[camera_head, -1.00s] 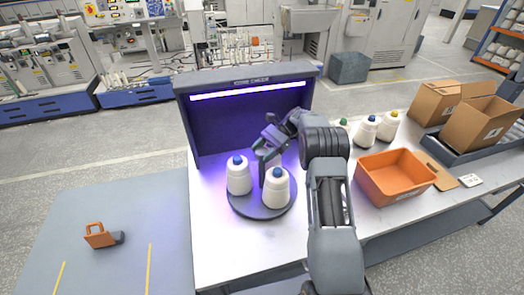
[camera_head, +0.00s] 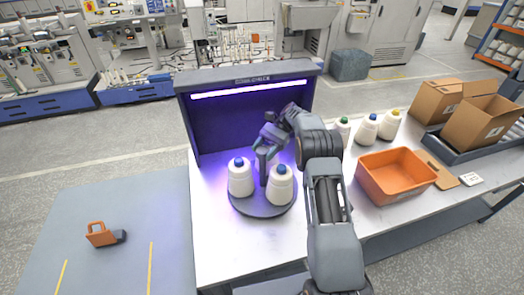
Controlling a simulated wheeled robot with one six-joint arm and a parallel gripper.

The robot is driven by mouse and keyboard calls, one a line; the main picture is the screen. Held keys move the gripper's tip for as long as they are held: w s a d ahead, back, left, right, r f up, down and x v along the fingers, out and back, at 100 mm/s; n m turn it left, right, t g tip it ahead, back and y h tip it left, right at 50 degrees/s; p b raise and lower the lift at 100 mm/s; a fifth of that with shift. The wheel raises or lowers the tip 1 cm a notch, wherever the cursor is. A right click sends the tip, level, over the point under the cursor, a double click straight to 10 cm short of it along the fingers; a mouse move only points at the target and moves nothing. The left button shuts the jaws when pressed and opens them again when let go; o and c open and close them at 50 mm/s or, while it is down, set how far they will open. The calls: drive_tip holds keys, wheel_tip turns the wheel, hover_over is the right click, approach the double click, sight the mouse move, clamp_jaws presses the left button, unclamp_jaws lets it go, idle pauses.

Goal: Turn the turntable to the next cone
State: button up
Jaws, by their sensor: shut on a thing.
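The dark round turntable (camera_head: 262,211) lies on the white table in front of the lit cabinet. A white cone with a blue top (camera_head: 240,178) stands upright on its left side. Another white cone with a blue top (camera_head: 280,187) stands on its right front. A sliver of white behind them may be a further cone, mostly hidden by my gripper. My gripper (camera_head: 264,153) reaches down between the cones, shut on what looks like the turntable's dark upright post (camera_head: 264,174). The fingertips are small and partly hidden.
The dark cabinet (camera_head: 248,126) with a purple light stands close behind. Right of my arm are several more cones (camera_head: 366,128), an orange bin (camera_head: 394,177) and cardboard boxes (camera_head: 475,115). The table's left front is clear.

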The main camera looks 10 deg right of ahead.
drive_tip(key=o, duration=1.3)
drive_tip(key=shift+r+p, duration=0.6)
wheel_tip(320, 180, up, 3)
drive_tip(key=p, duration=0.2)
drive_tip(key=shift+p, duration=0.35)
drive_tip(key=s+r+b, duration=0.1)
drive_tip(key=s+r, duration=0.2)
drive_tip(key=s, duration=0.1)
drive_tip(key=s+r+b, duration=0.1)
drive_tip(key=s+r, duration=0.2)
drive_tip(key=s, duration=0.2)
drive_tip(key=s+r+b, duration=0.1)
drive_tip(key=s+r, duration=0.1)
drive_tip(key=s, duration=0.3)
drive_tip(key=shift+d+r+b, duration=0.3)
drive_tip(key=shift+d+r, duration=0.1)
